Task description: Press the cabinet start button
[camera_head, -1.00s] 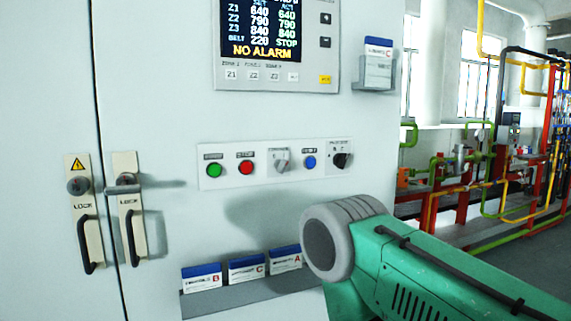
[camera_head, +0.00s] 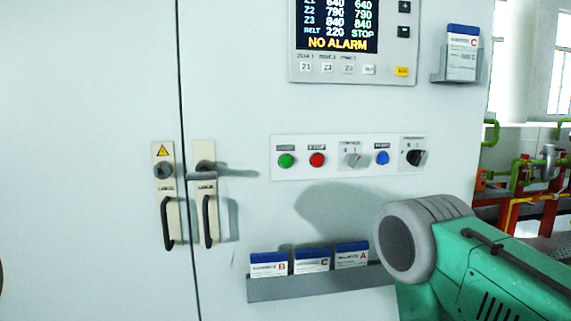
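The cabinet (camera_head: 90,90) fills most of the view. A white button strip (camera_head: 330,174) on its right door carries a green button (camera_head: 286,160), which is likely the start button though its label is too small to read. A red button (camera_head: 317,159), a selector switch (camera_head: 353,159), a blue button (camera_head: 382,157) and a black rotary knob (camera_head: 416,157) follow to the right. My green and grey arm comes in at the lower right, below the strip and apart from the green button. Neither gripper's fingers show.
Two door handles (camera_head: 207,220) with locks stick out left of the strip. A card rack (camera_head: 320,287) with several cards juts out below it. A screen (camera_head: 336,26) above reads NO ALARM and belt STOP. A card holder (camera_head: 461,55) is at the upper right, with pipes beyond.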

